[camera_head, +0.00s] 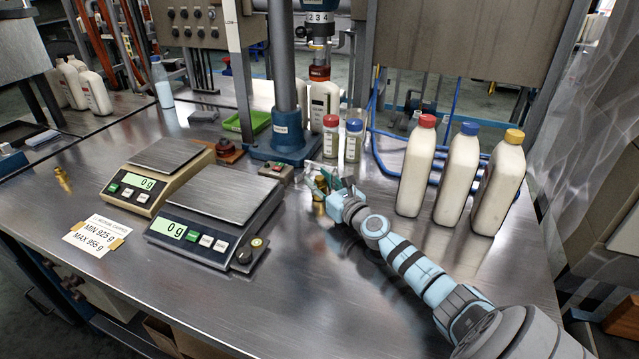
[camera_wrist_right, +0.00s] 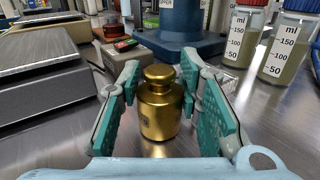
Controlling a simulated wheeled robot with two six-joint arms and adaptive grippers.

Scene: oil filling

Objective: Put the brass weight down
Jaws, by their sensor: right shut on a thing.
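The brass weight (camera_wrist_right: 159,105) is a gold knobbed cylinder, upright between the two green finger pads in the right wrist view. My right gripper (camera_head: 322,183) is shut on it. In the head view the gripper is low over the bench, right of the front scale, and mostly hides the weight. A gold reflection shows on the steel just under the weight; I cannot tell whether its base touches the bench. My left gripper is not in view.
Two scales, the front one (camera_head: 222,194) and the rear one (camera_head: 170,155), both read 0 g. A blue press base (camera_head: 283,146) and two sample bottles (camera_head: 353,141) stand behind the gripper. Several white bottles (camera_head: 463,178) stand at right. Another brass piece (camera_head: 62,178) is far left. The front bench is clear.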

